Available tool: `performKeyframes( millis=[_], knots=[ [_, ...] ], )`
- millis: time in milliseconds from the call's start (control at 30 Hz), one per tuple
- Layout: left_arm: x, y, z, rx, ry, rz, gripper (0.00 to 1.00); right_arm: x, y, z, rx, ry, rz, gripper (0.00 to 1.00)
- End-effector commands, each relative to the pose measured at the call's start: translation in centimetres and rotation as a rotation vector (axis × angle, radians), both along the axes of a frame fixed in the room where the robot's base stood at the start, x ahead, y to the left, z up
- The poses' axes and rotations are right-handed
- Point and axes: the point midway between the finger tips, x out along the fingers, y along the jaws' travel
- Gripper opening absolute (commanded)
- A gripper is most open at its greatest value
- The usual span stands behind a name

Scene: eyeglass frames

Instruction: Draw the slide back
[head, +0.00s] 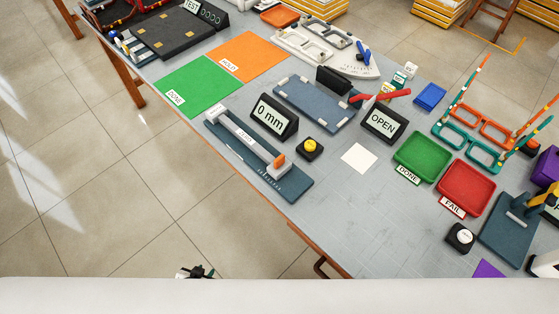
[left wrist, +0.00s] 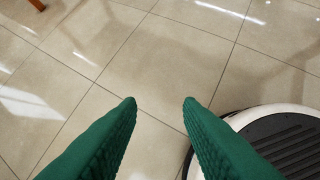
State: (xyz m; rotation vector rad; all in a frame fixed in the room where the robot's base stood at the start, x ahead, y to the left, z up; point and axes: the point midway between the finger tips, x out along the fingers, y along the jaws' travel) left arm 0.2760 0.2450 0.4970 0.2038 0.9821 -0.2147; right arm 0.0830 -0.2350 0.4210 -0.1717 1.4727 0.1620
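A measuring device with a dark blue base (head: 225,137) lies along the table's front edge. A pale rail runs along it, and a slide block with an orange tab (head: 279,161) sits at its right end. A black display (head: 273,118) behind it reads "0 mm". The tips of my left gripper (head: 195,272) just show at the bottom of the head view, over the floor and well short of the device. In the left wrist view its two green fingers (left wrist: 160,103) are apart with nothing between them. My right gripper is in neither view.
A yellow button (head: 310,147) stands right of the device, with a white square (head: 359,158) beyond it. Green (head: 422,155) and red (head: 467,187) trays are farther right. A green pad (head: 199,85) lies behind the device. The floor before the table is clear.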

Motion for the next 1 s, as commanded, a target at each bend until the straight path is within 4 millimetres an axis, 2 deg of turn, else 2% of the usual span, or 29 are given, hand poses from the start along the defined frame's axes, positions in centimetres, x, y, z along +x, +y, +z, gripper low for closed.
performKeyframes(
  millis=[33,67,100,167,200,300,400,433,500,600,767,1000],
  knots=[
    [4.7,-0.7,3.0,-0.033,-0.135,-0.048,0.33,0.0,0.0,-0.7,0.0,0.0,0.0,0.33],
    [7.0,-1.5,5.0,-0.061,-0.208,-0.072,0.33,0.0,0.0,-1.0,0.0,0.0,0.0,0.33],
    [9.7,-2.8,8.0,-0.102,-0.302,-0.111,0.33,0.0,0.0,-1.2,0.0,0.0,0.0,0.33],
    [12.7,-5.0,12.6,-0.173,-0.432,-0.176,0.33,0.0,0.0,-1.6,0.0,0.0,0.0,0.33],
    [14.1,-6.6,15.8,-0.223,-0.509,-0.219,0.33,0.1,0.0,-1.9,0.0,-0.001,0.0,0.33],
    [15.4,-10.4,22.9,-0.351,-0.662,-0.329,0.33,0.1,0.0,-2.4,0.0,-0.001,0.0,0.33],
    [15.1,-13.4,28.3,-0.459,-0.761,-0.42,0.33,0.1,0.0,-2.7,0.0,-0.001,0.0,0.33],
    [14.9,-14.0,29.6,-0.484,-0.78,-0.439,0.33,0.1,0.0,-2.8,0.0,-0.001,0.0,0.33],
    [14.3,-15.1,31.7,-0.532,-0.813,-0.476,0.33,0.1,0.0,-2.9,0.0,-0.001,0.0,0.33],
    [13.9,-15.9,33.3,-0.566,-0.835,-0.503,0.33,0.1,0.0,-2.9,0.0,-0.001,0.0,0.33],
    [14.9,-17.1,33.7,-0.574,-0.841,-0.505,0.33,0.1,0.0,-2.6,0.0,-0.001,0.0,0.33],
    [18.2,-20.5,33.8,-0.572,-0.842,-0.505,0.33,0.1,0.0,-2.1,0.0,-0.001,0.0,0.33]
  ],
)
